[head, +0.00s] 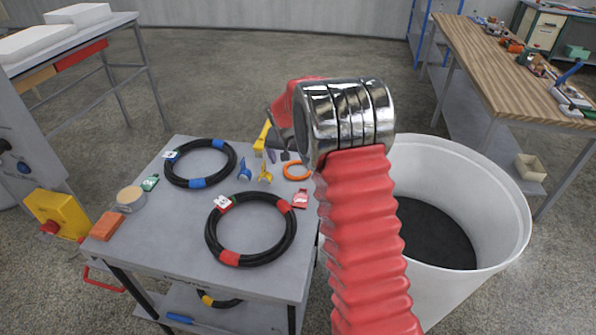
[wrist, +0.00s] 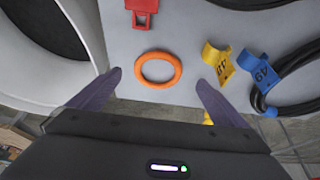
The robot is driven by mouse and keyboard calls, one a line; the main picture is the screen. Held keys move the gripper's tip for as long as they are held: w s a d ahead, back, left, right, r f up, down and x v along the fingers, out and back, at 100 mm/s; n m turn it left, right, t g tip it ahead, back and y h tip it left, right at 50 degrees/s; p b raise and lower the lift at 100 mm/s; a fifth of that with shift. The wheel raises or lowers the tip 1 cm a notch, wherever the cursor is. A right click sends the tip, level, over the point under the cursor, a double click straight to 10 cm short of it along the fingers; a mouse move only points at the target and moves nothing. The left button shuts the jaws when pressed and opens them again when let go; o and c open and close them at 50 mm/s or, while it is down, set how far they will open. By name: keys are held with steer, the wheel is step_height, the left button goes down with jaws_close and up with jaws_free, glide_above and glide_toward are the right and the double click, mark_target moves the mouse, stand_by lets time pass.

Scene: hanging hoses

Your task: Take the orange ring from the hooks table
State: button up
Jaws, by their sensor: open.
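The orange ring (head: 286,171) lies flat near the far right edge of the grey hooks table (head: 185,245). In the wrist view the orange ring (wrist: 138,70) is whole and lies between and just beyond the fingertips. My gripper (wrist: 159,79) is open, with dark purple fingers left and right of the ring, apart from it. In the head view my red arm hides part of the table's right edge. I cannot tell the gripper's exact height above the table.
A yellow hook (wrist: 217,65) and a blue hook (wrist: 258,70) stand right of the ring in the wrist view. A red tag (wrist: 141,7) is beyond it. Two black hose coils (head: 250,194) lie on the table. A white bin (head: 480,170) stands right beside the table.

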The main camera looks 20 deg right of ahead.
mark_target(297, 174)
steer(key=shift+w+d+f, duration=0.1)
steer(key=shift+w+f, duration=0.1)
steer(key=shift+f, duration=0.35)
steer(key=shift+s+x, duration=0.1)
steer(key=shift+x, duration=1.2)
steer(key=shift+s+x, duration=0.15)
steer(key=shift+x, duration=1.15)
steer(key=shift+d, duration=0.1)
steer(key=c, duration=1.1)
steer(key=shift+r, duration=0.1)
steer(key=shift+c, duration=0.2)
step_height(297, 174, up, 10)
